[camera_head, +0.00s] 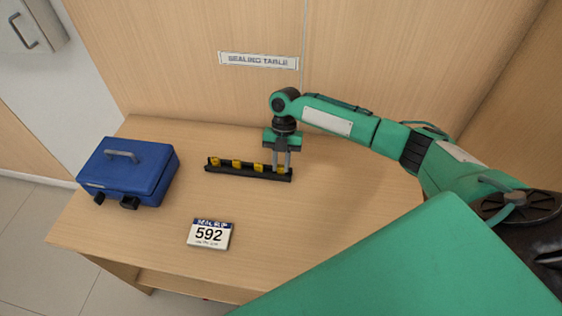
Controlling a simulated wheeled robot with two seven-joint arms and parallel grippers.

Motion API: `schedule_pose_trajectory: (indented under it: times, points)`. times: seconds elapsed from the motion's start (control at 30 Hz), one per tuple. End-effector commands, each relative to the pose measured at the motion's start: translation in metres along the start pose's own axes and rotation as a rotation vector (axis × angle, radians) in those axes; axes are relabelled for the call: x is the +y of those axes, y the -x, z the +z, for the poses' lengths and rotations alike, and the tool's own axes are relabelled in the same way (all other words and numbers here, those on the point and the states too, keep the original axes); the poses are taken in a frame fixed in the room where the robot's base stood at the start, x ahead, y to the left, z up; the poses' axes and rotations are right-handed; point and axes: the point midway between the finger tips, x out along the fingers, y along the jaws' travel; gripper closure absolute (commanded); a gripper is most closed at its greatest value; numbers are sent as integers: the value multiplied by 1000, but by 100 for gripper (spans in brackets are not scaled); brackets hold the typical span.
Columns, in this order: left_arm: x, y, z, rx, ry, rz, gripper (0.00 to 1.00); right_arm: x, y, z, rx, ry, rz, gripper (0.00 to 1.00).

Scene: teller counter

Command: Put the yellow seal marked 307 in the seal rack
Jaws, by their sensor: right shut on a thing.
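The dark seal rack (222,172) lies on the wooden table, with several yellow seals along it, such as the one at its left end (215,161). My right gripper (281,170) points down at the rack's right end. It is shut on a yellow seal (287,171), mostly hidden by the fingers. This seal is at the rack's right end; I cannot tell whether it is seated in it. The seals' numbers are too small to read, so I cannot tell which is 307. My left gripper is not in view.
A blue case (130,172) with a handle sits at the left. A "SEALING TABLE" sign (258,61) is on the wall behind. The table (340,205) is clear to the right of the rack.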

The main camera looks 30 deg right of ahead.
Motion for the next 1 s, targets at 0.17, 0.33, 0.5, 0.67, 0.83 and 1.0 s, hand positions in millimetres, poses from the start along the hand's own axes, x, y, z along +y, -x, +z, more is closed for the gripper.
schedule_pose_trajectory:
  times: [0.17, 0.33, 0.5, 0.67, 0.83, 1.0]
  points:
    - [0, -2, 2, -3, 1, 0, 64, 0, -2, 1, 0, 0, 0, 100]
    - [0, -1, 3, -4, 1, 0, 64, 0, -2, 1, 0, -1, 0, 57]
    - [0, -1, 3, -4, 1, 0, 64, 0, -2, 1, 0, -1, 0, 57]
    - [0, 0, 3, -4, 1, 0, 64, 0, 3, 0, -1, -1, 0, 57]
    - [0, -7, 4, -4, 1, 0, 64, 0, 27, 1, -3, -1, 2, 57]
    - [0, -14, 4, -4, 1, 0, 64, 0, 64, 1, -3, 0, 2, 57]
